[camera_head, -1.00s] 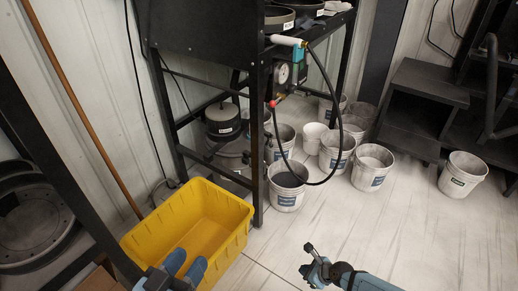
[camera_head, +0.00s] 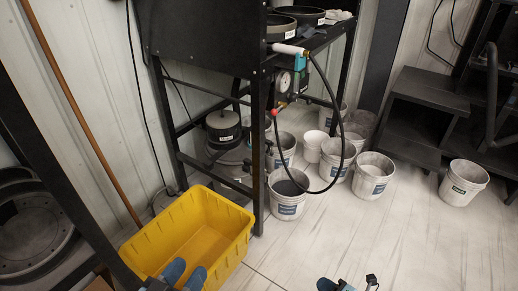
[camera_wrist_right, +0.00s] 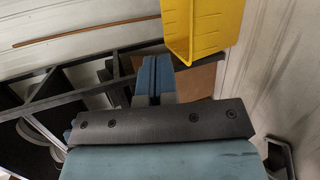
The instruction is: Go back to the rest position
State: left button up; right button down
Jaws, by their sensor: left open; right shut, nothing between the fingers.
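My left gripper (camera_head: 185,274) is at the bottom edge of the head view, in front of the yellow bin. Its two blue fingers stand apart with nothing between them. My right gripper (camera_head: 347,284) shows only in part at the bottom edge, right of the bin and over the pale floor; most of it is cut off. In the right wrist view, my right gripper's blue fingers (camera_wrist_right: 155,75) are side by side, shut and empty. The yellow bin shows above and beyond them there. Neither gripper is seen touching anything.
The yellow bin (camera_head: 192,228) stands on the floor beside a black metal frame (camera_head: 257,160) with a gauge and black hose. Several white buckets, one of them this bucket (camera_head: 287,207), stand behind. Black steps (camera_head: 430,105) are at the right. The floor (camera_head: 400,245) at front right is clear.

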jog(key=s+r+m+t, duration=0.1)
jog(key=s+r+m, duration=0.5)
jog(key=r+m, duration=0.45)
jog(key=s+r+m+t, duration=0.1)
jog(key=s+r+m, duration=0.4)
jog(key=r+m, duration=0.5)
jog(key=w+a+r+m+t+h+p, duration=0.2)
jog(key=w+a+r+m+t, duration=0.15)
jog(key=a+r, duration=0.2)
pick_arm(q)
jog(key=s+a+r+g+y+p, duration=0.2)
jog(key=r+p, duration=0.3)
jog(key=p, duration=1.1)
jog(key=s+a+r+g+y+p, duration=0.1)
jog(key=a+r+p, duration=0.3)
jog(key=p, duration=1.2)
jog(key=shift+s+r+g+y, duration=0.4)
jog(key=shift+s+r+g, duration=0.25)
jog(key=shift+g, duration=0.25)
pick_arm(e)
jog(key=s+d+r+g+h, duration=0.4)
jog(key=d+r, duration=0.3)
jog(key=r, duration=0.2)
jog(key=shift+s+r+m+g, duration=0.15)
jog(key=shift+s+m+g, duration=0.2)
jog(key=shift+g, duration=0.3)
pick_arm(q)
jog(key=shift+a, duration=0.1)
